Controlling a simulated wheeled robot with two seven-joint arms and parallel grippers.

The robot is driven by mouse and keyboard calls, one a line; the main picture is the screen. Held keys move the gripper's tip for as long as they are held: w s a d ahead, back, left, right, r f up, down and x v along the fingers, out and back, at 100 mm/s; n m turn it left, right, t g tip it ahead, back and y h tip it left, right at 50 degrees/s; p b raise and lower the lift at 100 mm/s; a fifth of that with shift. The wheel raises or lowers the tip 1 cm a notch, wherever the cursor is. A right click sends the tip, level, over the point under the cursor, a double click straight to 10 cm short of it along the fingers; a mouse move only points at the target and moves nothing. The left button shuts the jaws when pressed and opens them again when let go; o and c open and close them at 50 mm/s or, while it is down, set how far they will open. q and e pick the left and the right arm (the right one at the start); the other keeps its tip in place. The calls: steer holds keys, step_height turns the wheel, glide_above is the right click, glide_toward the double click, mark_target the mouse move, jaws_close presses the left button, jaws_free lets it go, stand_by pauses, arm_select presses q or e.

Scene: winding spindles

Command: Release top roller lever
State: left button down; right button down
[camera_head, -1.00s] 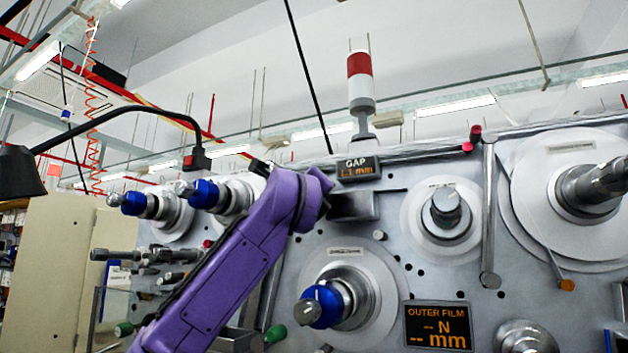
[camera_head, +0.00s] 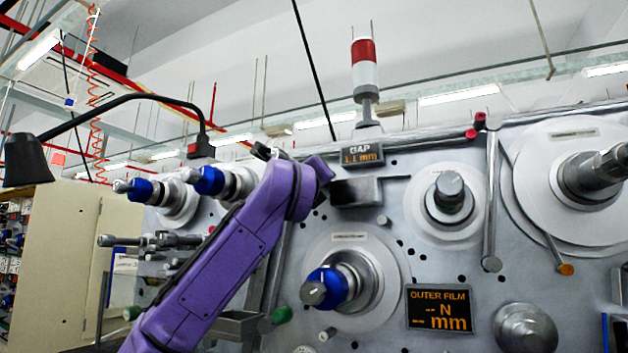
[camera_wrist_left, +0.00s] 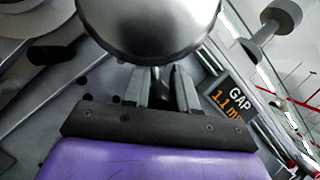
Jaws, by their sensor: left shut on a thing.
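My left arm (camera_head: 225,255) is purple and reaches up from the lower left across the machine's grey panel, ending just left of the orange-lit GAP display (camera_head: 362,155). Its fingertips are hidden behind the arm in the head view. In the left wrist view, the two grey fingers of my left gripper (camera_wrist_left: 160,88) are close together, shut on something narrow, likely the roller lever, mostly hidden. A shiny round metal part (camera_wrist_left: 150,28) covers the far ends of the fingers. The GAP display (camera_wrist_left: 233,103) shows to their right. My right gripper is out of view.
Two blue-collared spindles (camera_head: 140,190) stick out left of my arm, and another blue-collared spindle (camera_head: 325,288) below its right side. A black lamp (camera_head: 26,160) hangs at far left.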

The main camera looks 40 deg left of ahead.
arm_select(q)
steer(key=shift+s+a+f+m+t+h+p, duration=0.15)
steer(key=shift+a+f+m+t+h+p, duration=0.35)
steer(key=shift+m+h, duration=1.4)
steer(key=shift+s+a+f+m+t+h+p, duration=0.2)
steer(key=shift+a+m+t+h, duration=0.4)
steer(key=shift+m, duration=2.5)
steer(key=shift+s+a+f+m+t+h+p, duration=0.15)
steer(key=shift+a+f+m+t+h+p, duration=0.25)
steer(key=shift+m+h, duration=1.45)
steer(key=shift+a+m+y, duration=0.2)
steer(key=shift+m+y, duration=0.45)
steer(key=shift+m, duration=0.2)
steer(key=c, duration=1)
jaws_free()
steer(key=b+v, duration=0.5)
steer(key=v, duration=0.5)
steer(key=shift+s+f+b, duration=0.15)
steer(key=shift+f+b, duration=0.05)
steer(key=shift+b, duration=0.15)
